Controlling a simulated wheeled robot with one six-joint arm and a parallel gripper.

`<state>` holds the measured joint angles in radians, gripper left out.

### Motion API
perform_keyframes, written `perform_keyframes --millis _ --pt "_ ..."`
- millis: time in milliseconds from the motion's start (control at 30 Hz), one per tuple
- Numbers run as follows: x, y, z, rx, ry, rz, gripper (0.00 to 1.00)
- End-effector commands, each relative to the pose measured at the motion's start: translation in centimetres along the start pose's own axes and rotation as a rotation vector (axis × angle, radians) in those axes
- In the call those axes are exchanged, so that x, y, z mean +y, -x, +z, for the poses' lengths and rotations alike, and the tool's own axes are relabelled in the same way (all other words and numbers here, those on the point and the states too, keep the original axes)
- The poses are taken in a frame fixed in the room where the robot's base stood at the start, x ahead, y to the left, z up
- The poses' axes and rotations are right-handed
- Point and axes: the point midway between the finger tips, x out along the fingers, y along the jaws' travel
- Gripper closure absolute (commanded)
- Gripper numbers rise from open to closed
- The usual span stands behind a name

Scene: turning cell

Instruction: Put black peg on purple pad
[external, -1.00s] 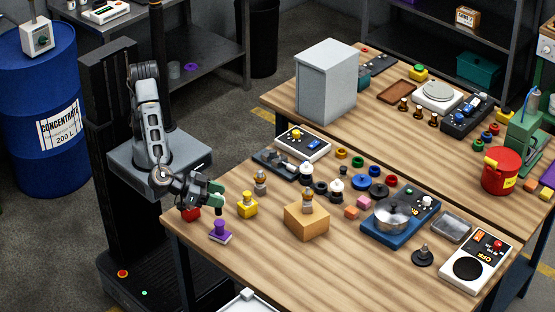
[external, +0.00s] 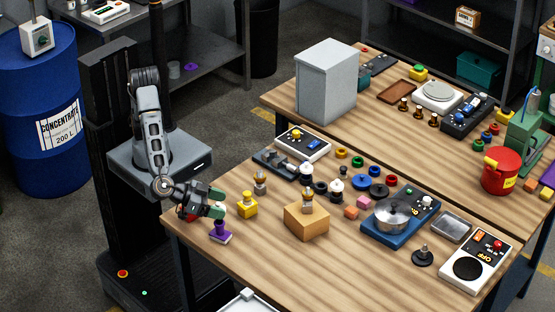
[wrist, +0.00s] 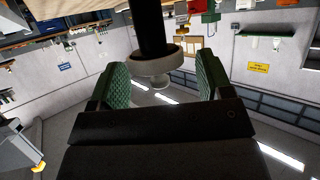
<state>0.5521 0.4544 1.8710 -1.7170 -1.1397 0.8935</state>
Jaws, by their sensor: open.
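My gripper (external: 217,205) is open, low over the near left corner of the front table. Its green fingers also show in the wrist view (wrist: 160,85). A black peg (wrist: 150,30) with a pale flange and rounded end is between the fingers there, with visible gaps on both sides. The purple pad (external: 220,238) lies at the table's near left edge, just below the gripper. A dark purple upright shape (external: 222,228) stands on it, its top hidden by the fingers; I cannot tell whether this is the peg.
A wooden block (external: 306,222) stands farther right. The front of the table is clear.

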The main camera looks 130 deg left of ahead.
Motion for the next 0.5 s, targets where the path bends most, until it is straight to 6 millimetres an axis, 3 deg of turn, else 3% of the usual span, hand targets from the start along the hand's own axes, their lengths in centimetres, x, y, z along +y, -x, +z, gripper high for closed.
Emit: perform_keyframes --millis 267,500 --pt "0.0 0.3 -0.4 0.0 0.002 0.001 0.28" --pt "0.1 4.4 -0.3 0.001 0.001 0.006 0.28"
